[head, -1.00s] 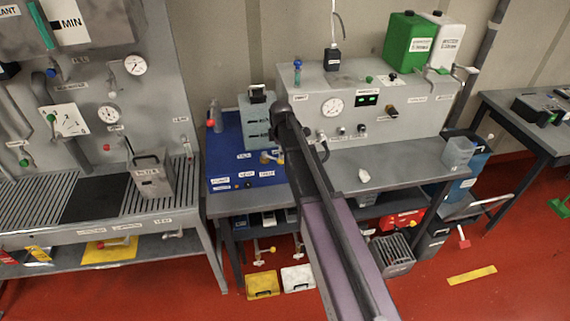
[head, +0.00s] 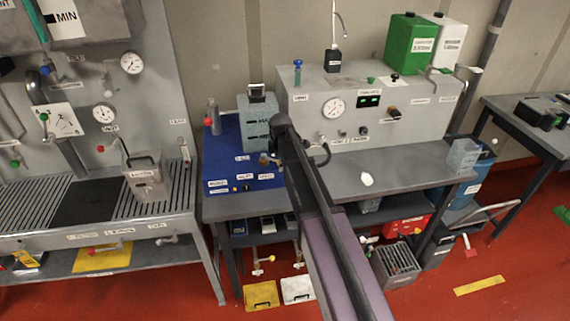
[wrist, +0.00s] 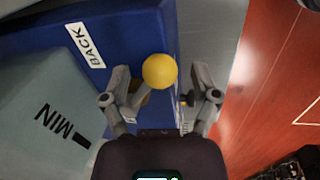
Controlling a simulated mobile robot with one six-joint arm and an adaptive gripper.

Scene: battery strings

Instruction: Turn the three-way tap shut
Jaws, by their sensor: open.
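A yellow ball knob (wrist: 159,71) shows in the wrist view, with a stem partly visible below it. I take it for the tap's handle, but the tap's body and port setting are hidden. My gripper (wrist: 160,86) is open, with one finger on each side of the knob; I cannot tell whether either touches. In the head view, brass-coloured fittings (head: 266,160) show at the foot of a grey-green tank (head: 258,120), partly behind my arm. The tank, marked MIN, also shows in the wrist view (wrist: 40,110).
The tank stands on a blue board (head: 222,150) on the grey bench (head: 330,185). A control box with a gauge (head: 333,107) stands to the right. A white piece (head: 367,179) lies on the bench. Open red floor (head: 430,290) lies in front.

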